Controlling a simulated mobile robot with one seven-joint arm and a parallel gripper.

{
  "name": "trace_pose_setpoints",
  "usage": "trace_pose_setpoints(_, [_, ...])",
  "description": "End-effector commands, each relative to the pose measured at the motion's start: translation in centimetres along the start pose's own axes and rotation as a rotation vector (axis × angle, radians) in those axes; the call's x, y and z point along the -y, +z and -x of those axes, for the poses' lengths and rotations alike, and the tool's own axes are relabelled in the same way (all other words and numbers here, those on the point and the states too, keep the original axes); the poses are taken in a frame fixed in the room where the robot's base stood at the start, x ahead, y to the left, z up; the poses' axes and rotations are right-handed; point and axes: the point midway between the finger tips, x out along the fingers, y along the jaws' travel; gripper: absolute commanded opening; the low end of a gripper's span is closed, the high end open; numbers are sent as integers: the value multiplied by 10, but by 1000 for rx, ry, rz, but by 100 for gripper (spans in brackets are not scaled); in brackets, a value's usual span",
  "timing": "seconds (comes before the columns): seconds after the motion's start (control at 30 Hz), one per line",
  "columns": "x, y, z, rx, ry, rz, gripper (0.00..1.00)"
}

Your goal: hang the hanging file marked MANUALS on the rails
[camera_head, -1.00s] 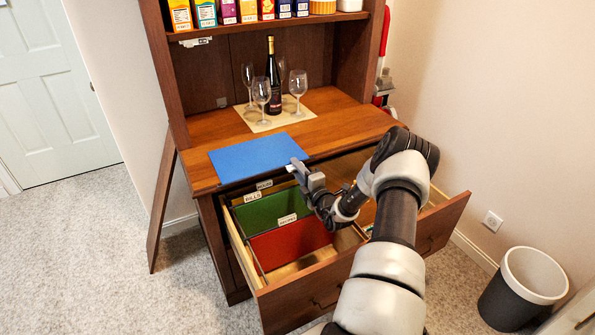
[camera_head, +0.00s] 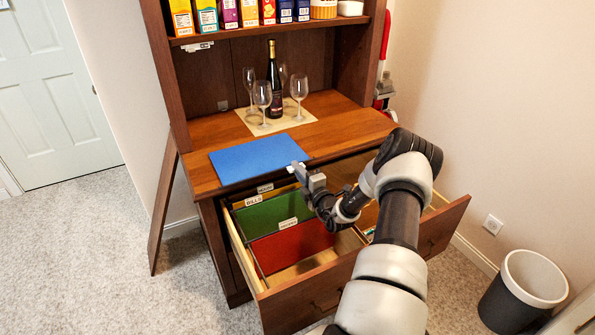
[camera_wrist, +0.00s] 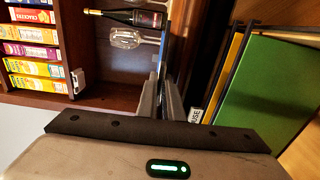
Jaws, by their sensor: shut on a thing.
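A flat blue file (camera_head: 255,158) lies on the wooden counter, its front right corner by my gripper; I cannot read a MANUALS mark on it. My gripper (camera_head: 296,167) is at that corner, above the open drawer, shut on what appears to be the file's edge. In the wrist view my fingers (camera_wrist: 161,98) are close together with a thin dark edge between them; the file's blue face is hidden there. The rails (camera_head: 252,262) run along the open drawer, where a yellow, a green and a red file hang.
The green file (camera_head: 275,212) is tagged BILLS; the red file (camera_head: 290,245) hangs in front, its tag unreadable. The drawer (camera_head: 300,288) has bare room in front of the red file. A bottle (camera_head: 273,88) and wine glasses stand on a mat behind the blue file.

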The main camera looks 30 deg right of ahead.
Motion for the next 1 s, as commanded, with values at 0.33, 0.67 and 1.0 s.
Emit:
trace_pose_setpoints(0.33, [-9,1,6,1,0,0,0])
trace_pose_setpoints(0.67, [-9,1,39,2,0,-2,0])
trace_pose_setpoints(1.0, [-9,0,73,1,0,-2,0])
